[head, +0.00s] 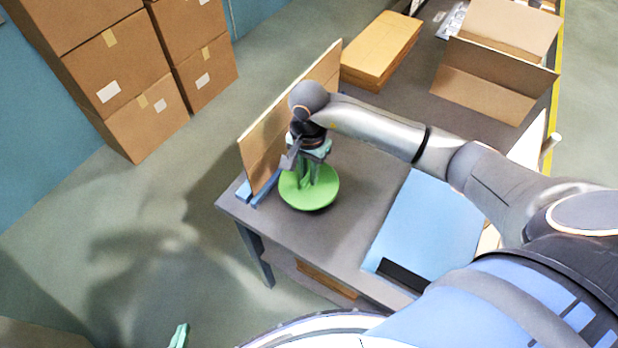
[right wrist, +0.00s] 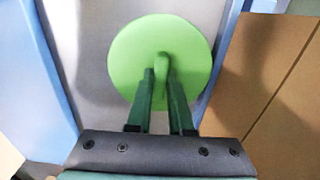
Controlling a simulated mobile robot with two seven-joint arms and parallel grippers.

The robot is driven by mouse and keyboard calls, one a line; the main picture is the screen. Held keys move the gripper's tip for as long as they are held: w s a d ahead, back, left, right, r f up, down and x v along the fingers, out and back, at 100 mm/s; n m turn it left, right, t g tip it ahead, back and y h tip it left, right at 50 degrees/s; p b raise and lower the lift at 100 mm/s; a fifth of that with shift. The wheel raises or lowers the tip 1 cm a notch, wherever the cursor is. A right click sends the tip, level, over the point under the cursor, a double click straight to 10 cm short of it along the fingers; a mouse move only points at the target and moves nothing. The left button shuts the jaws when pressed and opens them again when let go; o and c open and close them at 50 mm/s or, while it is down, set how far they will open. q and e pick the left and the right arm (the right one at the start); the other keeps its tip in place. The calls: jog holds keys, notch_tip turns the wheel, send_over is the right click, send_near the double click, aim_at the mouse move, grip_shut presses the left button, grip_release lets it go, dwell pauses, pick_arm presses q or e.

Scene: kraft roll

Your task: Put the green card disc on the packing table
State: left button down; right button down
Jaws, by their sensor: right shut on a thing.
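The green card disc (head: 318,197) is over the near left part of the grey packing table (head: 362,185) in the head view. It is round and flat with an upright green grip in its middle. It also shows in the right wrist view (right wrist: 130,50). My right gripper (head: 307,184) is shut on that grip, with its fingers pointing down. I cannot tell whether the disc touches the tabletop. Only a teal tip of my left gripper (head: 179,336) shows at the bottom of the head view, low and away from the table; its opening cannot be made out.
An upright cardboard sheet (head: 262,150) in a blue holder (head: 262,192) stands close beside the disc. A light blue panel (head: 430,225) lies to the right. Stacked brown card (head: 382,50) and an open box (head: 485,95) are farther back. Cartons (head: 125,85) stand at left, off the table.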

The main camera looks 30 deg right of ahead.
jog(key=f, duration=0.3)
jog(key=shift+w+d+f+p, duration=0.15)
jog(key=shift+w+f+p, duration=0.15)
jog(key=shift+p, duration=0.1)
jog(key=shift+f, duration=0.15)
jog(key=shift+f, duration=0.1)
jog(key=shift+f, duration=0.15)
jog(key=c, duration=0.8)
grip_release()
